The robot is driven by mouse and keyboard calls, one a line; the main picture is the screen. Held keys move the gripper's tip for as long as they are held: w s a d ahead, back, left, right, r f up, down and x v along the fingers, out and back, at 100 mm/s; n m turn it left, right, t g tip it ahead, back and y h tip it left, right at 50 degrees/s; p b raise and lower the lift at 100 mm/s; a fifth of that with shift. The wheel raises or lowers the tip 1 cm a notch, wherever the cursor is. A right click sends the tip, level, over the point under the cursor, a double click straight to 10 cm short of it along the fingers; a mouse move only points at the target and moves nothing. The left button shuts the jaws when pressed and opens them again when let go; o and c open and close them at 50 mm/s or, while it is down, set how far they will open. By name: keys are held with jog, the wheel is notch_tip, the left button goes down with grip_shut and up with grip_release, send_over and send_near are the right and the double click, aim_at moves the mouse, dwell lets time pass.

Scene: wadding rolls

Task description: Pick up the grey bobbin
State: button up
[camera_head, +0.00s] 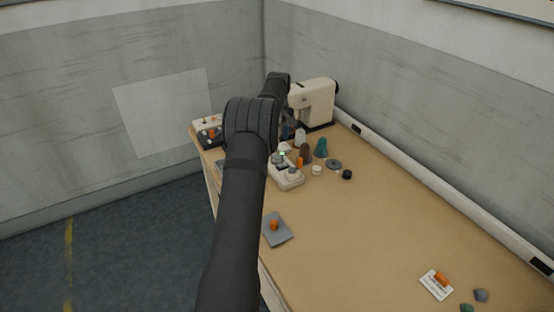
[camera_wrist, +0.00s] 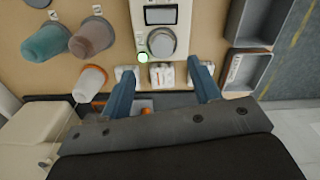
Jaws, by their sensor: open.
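A flat, round grey thing (camera_head: 334,164), which could be the grey bobbin, lies on the table right of the cones in the head view. Its details are too small to make out. A dark grey edge at the top left of the wrist view (camera_wrist: 38,3) may be the same thing. My gripper (camera_wrist: 162,88) is open, with two blue fingers apart and nothing held between them. It hangs over the far end of the table, near the sewing machine and away from the grey thing. In the head view my arm hides most of it.
A teal cone (camera_head: 321,147), a brown cone (camera_wrist: 92,37) and a white cone (camera_wrist: 90,82) stand between my gripper and the grey thing. The sewing machine (camera_head: 314,103) is behind. A pale device with a knob (camera_wrist: 161,42) is close by. The table's front right is mostly clear.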

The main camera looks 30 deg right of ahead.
notch_tip(320, 180, down, 8)
jog(key=shift+w+a+r, duration=0.1)
jog(key=shift+a+r, duration=0.05)
jog(key=shift+r, duration=0.05)
jog(key=c, duration=1.1)
